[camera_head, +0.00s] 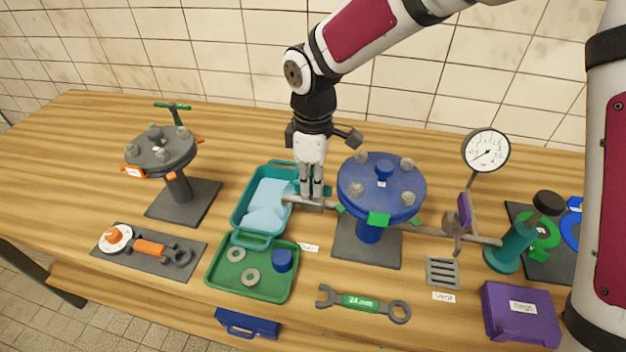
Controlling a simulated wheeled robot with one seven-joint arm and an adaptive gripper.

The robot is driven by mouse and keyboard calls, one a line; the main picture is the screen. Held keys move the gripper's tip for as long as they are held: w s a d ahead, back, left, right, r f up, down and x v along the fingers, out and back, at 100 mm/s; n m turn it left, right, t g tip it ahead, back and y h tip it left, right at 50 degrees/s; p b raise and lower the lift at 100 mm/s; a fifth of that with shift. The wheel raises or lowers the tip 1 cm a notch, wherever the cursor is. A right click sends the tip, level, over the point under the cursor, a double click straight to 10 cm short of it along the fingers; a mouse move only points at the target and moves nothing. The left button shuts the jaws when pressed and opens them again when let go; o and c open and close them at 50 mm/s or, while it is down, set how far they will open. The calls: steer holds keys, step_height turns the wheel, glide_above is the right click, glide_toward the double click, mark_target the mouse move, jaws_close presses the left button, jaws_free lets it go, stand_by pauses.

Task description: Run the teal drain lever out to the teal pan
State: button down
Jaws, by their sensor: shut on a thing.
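The teal pan (241,219) stands left of the blue flanged fitting, with a pale blue surface inside it. My gripper (312,196) points down at the pan's right edge, over the grey pipe (329,206) that runs from the blue fitting toward the pan. It is shut on the teal drain lever (327,190), of which only a small teal part shows beside the fingers. The fingers hide most of the lever, so its exact angle cannot be told. A small white drain label (309,248) lies on the table below the pipe.
The blue flanged fitting (381,190) stands close right of my gripper. A green tray (216,281) with washers sits in front of the pan. A dark flanged stand (179,190) is at left; a pressure gauge (486,151), purple-handled valve (464,212) and teal pump (511,246) are at right.

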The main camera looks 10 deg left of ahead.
steer(key=c, duration=1.7)
jaws_free()
step_height(320, 180, up, 12)
steer(key=shift+r, duration=0.1)
steer(key=shift+d, duration=0.1)
